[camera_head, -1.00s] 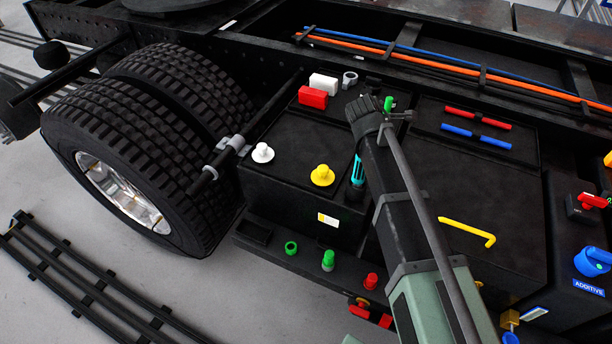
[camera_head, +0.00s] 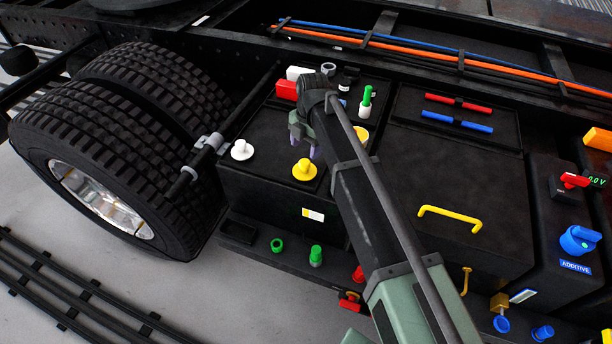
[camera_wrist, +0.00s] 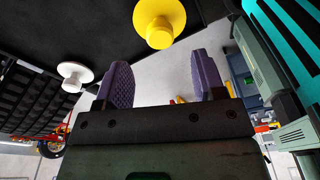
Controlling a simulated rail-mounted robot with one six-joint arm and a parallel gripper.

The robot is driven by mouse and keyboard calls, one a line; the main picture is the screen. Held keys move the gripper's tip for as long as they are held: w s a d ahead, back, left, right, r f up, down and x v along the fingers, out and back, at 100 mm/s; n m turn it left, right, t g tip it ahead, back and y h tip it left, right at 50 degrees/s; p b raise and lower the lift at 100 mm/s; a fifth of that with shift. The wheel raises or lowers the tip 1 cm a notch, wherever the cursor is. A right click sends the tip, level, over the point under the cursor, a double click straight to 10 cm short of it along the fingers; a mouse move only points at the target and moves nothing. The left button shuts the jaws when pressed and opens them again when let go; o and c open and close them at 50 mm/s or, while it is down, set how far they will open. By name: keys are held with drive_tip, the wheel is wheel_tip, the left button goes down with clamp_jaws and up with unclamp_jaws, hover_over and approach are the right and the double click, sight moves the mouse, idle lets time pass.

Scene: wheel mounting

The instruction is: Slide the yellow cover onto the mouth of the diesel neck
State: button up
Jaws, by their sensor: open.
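The yellow cover (camera_head: 304,169), a round flange with a knob, sits on top of the black box, right of a similar white cover (camera_head: 241,149). My gripper (camera_head: 304,146) is open and empty, its purple fingers just above and behind the yellow cover in the head view. In the wrist view the yellow cover (camera_wrist: 158,22) lies ahead of the spread fingers (camera_wrist: 160,78), apart from them, with the white cover (camera_wrist: 75,75) to the left. I cannot tell which part is the diesel neck. Another yellow round part (camera_head: 361,134) is partly hidden by my arm.
Red (camera_head: 287,90) and white blocks, and a green-topped white part (camera_head: 366,100), stand behind my gripper. Large tyres (camera_head: 110,150) are at the left. A yellow handle (camera_head: 450,217) and a blue additive cap (camera_head: 579,240) are at the right. A low ledge holds green pieces (camera_head: 316,255).

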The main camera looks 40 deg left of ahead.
sight(305, 162)
drive_tip(key=f+b, duration=0.4)
drive_tip(key=f, duration=0.1)
drive_tip(key=f+b, duration=0.1)
drive_tip(key=f, duration=0.1)
drive_tip(key=shift+s+f+b, duration=0.25)
drive_tip(key=shift+s+b, duration=0.15)
drive_tip(key=shift+r, duration=0.3)
drive_tip(key=c, duration=1)
drive_tip(key=shift+r+p, duration=0.1)
drive_tip(key=shift+p, duration=0.25)
wheel_tip(305, 162, up, 20)
drive_tip(key=p, duration=1.9)
drive_tip(key=shift+p, duration=0.35)
